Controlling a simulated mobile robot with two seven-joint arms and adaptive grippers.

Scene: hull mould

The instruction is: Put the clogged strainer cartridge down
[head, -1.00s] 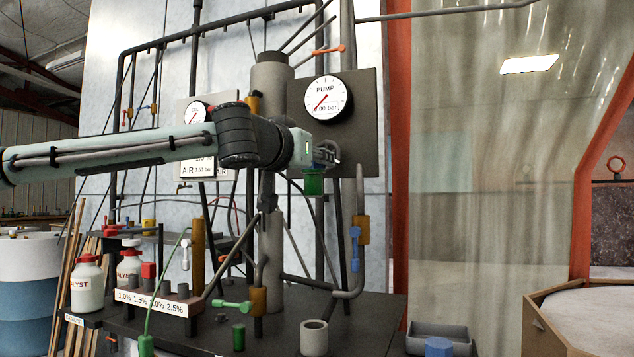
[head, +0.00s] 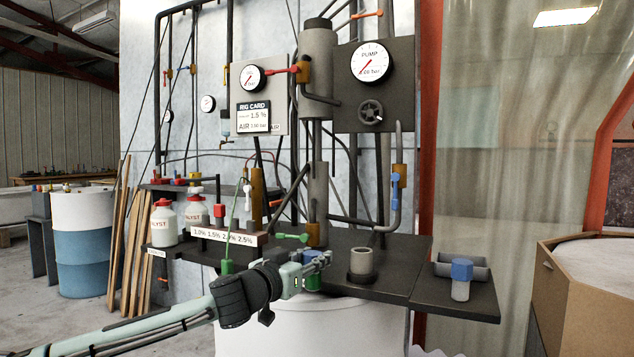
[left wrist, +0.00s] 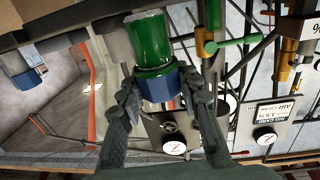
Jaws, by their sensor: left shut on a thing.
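The strainer cartridge has a green body and a blue head. In the left wrist view the cartridge (left wrist: 152,45) sits between the fingers, which close on its blue head. In the head view my left gripper (head: 318,260) is over the front of the dark bench, with the cartridge (head: 313,284) upright under it and partly hidden. I cannot tell whether its lower end touches the bench. My right gripper is not in view.
A grey open cup (head: 361,264) stands on the bench right of the gripper. A green-handled valve (head: 293,237) and a dose rack (head: 225,236) are behind and left.

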